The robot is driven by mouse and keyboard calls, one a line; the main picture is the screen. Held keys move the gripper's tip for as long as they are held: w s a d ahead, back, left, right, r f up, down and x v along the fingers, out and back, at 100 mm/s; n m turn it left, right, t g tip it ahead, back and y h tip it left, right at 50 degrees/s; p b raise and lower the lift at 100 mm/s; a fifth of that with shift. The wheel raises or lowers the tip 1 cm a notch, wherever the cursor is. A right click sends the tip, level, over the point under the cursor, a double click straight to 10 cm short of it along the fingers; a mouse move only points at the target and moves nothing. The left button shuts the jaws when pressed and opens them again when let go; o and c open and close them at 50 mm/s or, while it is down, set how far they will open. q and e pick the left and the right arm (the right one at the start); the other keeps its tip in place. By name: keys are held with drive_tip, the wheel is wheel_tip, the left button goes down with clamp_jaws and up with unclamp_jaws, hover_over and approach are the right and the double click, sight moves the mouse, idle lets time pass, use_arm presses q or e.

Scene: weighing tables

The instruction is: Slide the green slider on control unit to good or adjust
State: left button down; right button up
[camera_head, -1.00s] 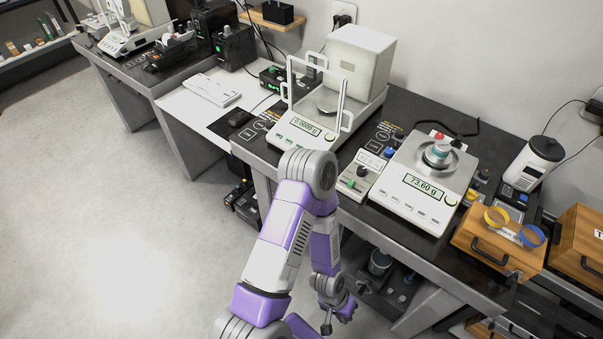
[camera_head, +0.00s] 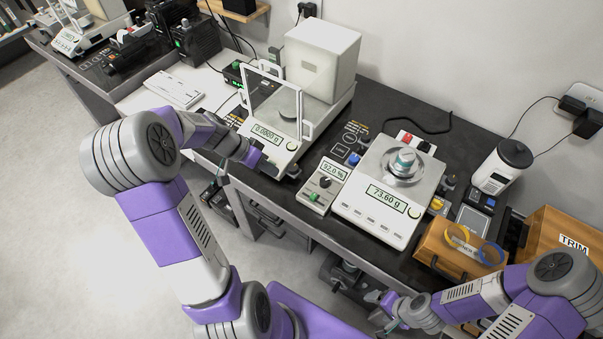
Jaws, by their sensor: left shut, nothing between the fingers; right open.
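The control unit (camera_head: 325,186) is a small white box on the dark table, with a display reading 92.0 % and a black knob. Its green slider (camera_head: 314,197) sits low on the left of the front face; I cannot read any label beside it. My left gripper (camera_head: 286,173) is shut and empty, left of the control unit and in front of the glass-doored balance, apart from the slider. My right gripper (camera_head: 378,300) is open and empty, low in front of the table edge, below and right of the control unit; its fingers are small.
A balance (camera_head: 280,143) with a raised clear frame stands behind my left gripper. A scale (camera_head: 372,207) reading 73.60 g, with a weight on its pan, stands right of the control unit. A wooden box (camera_head: 435,250) with yellow and blue rings is further right.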

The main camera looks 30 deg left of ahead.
sight(314, 197)
use_arm(q)
drive_tip(key=b+x, duration=0.1)
drive_tip(key=x, duration=0.8)
drive_tip(key=shift+s+f+b, duration=0.15)
drive_tip(key=shift+b, duration=0.2)
drive_tip(key=d, duration=0.3)
drive_tip(key=shift+d+f, duration=0.1)
drive_tip(key=shift+d, duration=0.55)
drive_tip(key=d+b, duration=0.2)
drive_tip(key=d, duration=0.1)
drive_tip(key=shift+s+f, duration=0.15)
drive_tip(key=shift+d, duration=0.35)
drive_tip(key=shift+s, duration=0.1)
drive_tip(key=shift+d, duration=0.1)
